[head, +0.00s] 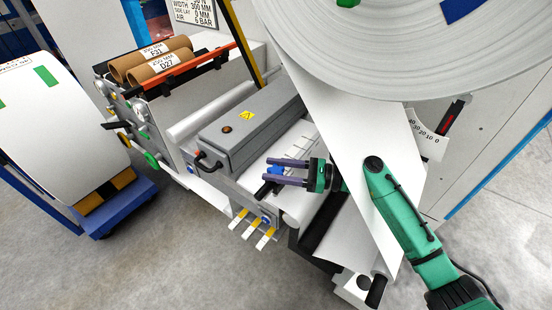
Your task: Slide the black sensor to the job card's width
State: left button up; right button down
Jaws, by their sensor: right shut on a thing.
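The black sensor (265,188) sits low on the machine, in front of the grey box-shaped cover. A blue knob (275,170) shows right beside it, between the purple fingers. My right gripper (274,172) reaches in from the right and is shut on this blue part; the fingers hide some of the sensor. A pale marked scale (298,146) runs behind the fingers. The job card (195,12) is at the top, cut by the frame edge; it reads width 300 MM and side lay 0 MM. My left gripper is not in view.
A large white roll (420,45) hangs at top right, its web (350,120) running down behind my right arm. The grey cover (250,122) stands close above the fingers. Yellow-and-white tabs (252,228) stick out below. Cardboard cores (155,60) lie at upper left. The floor at lower left is clear.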

jog(key=m+t+h+p, duration=0.1)
jog(key=t+p, duration=0.1)
jog(key=p, duration=0.1)
jog(key=m+t+h+p, duration=0.1)
jog(key=m+t+p, duration=0.1)
jog(key=t+p, duration=0.1)
jog(key=m+t+h+p, duration=0.1)
jog(key=m+t+p, duration=0.1)
jog(key=p, duration=0.1)
jog(key=shift+r+t, duration=0.3)
jog(key=m+t+h, duration=0.1)
jog(key=m+t+h+p, duration=0.1)
jog(key=h, duration=0.1)
jog(key=shift+f+m+t, duration=0.2)
jog(key=shift+m+t, duration=0.2)
jog(key=shift+f+m+t+h+p, duration=0.1)
jog(key=shift+m+t+h+p, duration=0.3)
jog(key=shift+m+t+h, duration=0.85)
jog(key=shift+g+h, duration=0.25)
jog(key=shift+h, duration=0.1)
jog(key=shift+c, duration=1.5)
grip_release()
